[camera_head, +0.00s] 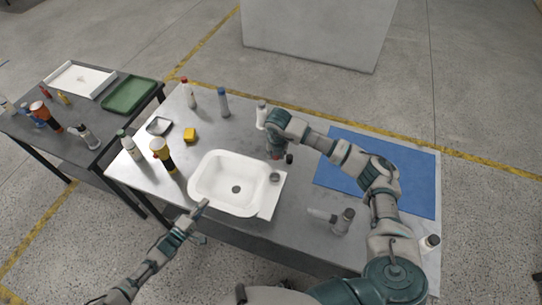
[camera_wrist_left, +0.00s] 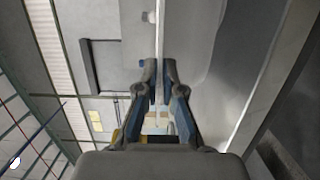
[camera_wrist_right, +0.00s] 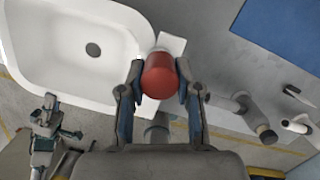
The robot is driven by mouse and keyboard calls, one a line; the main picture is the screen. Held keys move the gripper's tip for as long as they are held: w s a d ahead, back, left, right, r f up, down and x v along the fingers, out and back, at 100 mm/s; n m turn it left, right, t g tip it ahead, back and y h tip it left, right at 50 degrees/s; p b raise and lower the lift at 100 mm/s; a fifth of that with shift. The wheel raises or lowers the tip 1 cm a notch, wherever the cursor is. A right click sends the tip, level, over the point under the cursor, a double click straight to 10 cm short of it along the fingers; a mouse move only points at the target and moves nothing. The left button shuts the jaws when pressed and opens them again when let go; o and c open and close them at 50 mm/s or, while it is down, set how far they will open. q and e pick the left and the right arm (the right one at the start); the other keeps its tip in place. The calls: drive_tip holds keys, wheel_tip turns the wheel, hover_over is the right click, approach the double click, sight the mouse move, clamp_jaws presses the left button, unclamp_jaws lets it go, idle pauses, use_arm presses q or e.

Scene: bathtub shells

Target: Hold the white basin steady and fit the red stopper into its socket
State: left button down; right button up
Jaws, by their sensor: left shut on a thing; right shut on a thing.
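The white basin (camera_head: 212,170) sits on the metal workbench, with a dark drain (camera_head: 236,189) in its floor and a small grey round socket (camera_head: 275,178) on its right ledge. My left gripper (camera_head: 203,205) is at the basin's front rim; in the left wrist view its fingers (camera_wrist_left: 160,92) are shut on a thin white edge. My right gripper (camera_head: 278,153) is above and behind the ledge. In the right wrist view its fingers (camera_wrist_right: 160,82) are shut on the red stopper (camera_wrist_right: 160,76), which overlaps the ledge and mostly hides the socket. The stopper appears apart from the socket.
A grey tool (camera_head: 341,221) lies right of the basin, in front of a blue mat (camera_head: 410,185). A side table holds a green tray (camera_head: 129,95) and a white tray (camera_head: 80,79).

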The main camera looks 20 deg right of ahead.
drive_tip(key=w+d+f+m+g+h, duration=0.1)
drive_tip(key=w+d+f+m, duration=0.3)
drive_tip(key=d+f+m, duration=0.5)
drive_tip(key=m, duration=0.4)
hover_over(288, 171)
drive_tip(key=shift+g, duration=0.3)
drive_tip(key=f, duration=0.6)
drive_tip(key=shift+a, duration=0.35)
drive_tip(key=shift+f, duration=2.55)
drive_tip(key=o, duration=1)
drive_tip(key=shift+o, duration=0.2)
